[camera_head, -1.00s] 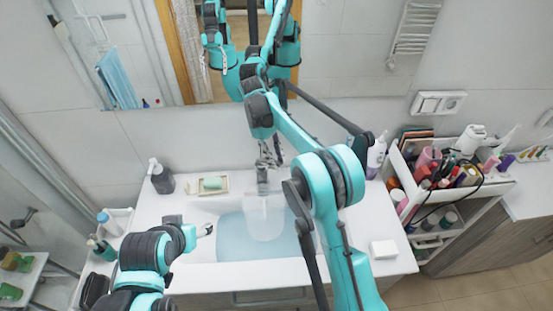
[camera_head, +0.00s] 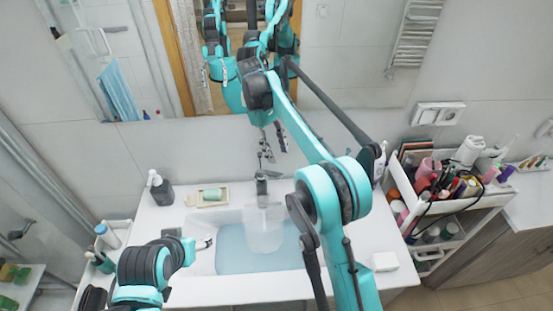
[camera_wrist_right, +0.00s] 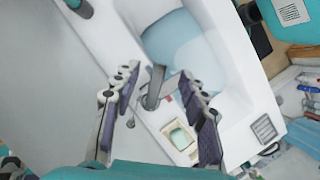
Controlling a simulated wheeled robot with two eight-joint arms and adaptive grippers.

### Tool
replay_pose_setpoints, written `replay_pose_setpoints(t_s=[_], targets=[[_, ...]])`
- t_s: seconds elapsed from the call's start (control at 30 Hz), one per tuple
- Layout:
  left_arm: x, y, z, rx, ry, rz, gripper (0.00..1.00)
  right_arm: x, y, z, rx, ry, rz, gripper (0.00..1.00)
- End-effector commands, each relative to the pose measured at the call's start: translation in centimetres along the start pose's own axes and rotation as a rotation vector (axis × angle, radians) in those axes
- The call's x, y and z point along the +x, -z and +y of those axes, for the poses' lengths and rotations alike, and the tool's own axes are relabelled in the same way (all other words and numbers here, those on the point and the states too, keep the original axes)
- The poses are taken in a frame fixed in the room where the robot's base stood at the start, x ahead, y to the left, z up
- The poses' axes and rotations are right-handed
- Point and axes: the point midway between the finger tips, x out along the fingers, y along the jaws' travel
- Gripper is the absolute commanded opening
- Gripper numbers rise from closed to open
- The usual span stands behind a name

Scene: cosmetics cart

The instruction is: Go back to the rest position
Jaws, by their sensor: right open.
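My right gripper (camera_head: 270,150) is open and empty. It hangs in the air in front of the wall, above the back of the sink (camera_head: 232,262). In the right wrist view its two fingers (camera_wrist_right: 158,72) stand wide apart, with the faucet (camera_wrist_right: 153,88) and the soap dish (camera_wrist_right: 181,138) showing beyond them. My left arm is folded low at the left of the counter. Only a small part of my left gripper (camera_head: 204,243) shows beside the arm, and its jaws cannot be made out.
A clear container (camera_head: 264,232) is at the sink under the faucet (camera_head: 261,186). A dark soap dispenser (camera_head: 161,190) and the soap dish (camera_head: 208,197) stand at the back. A white block (camera_head: 384,262) lies at right. A crowded cosmetics cart (camera_head: 480,207) stands right of the counter.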

Motion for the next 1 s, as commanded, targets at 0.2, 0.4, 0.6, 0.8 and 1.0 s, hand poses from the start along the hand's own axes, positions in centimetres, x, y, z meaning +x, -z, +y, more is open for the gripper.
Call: replay_pose_setpoints(t_s=[0.2, 0.4, 0.6, 0.8, 1.0], targets=[[0.0, 0.0, 0.0, 0.0, 0.0, 0.0, 0.62, -0.6, -0.2, 0.0, 0.0, 0.0, 0.0, 0.43], [0.1, 0.1, 0.0, 0.0, 0.0, -0.001, 0.62, -0.5, -0.2, 0.0, 0.0, 0.0, 0.0, 0.43], [0.2, 0.0, 0.0, 0.0, 0.0, -0.001, 0.62, -0.5, -0.4, 0.0, 0.005, -0.001, 0.005, 0.43], [1.4, -0.9, 0.0, 0.0, 0.0, -0.001, 0.62, -0.1, -2.7, 0.1, 0.071, -0.019, 0.084, 0.43], [3.4, -2.4, 0.0, 0.0, 0.0, -0.001, 0.62, 1.6, -7.0, -0.5, 0.198, -0.049, 0.233, 0.43]])
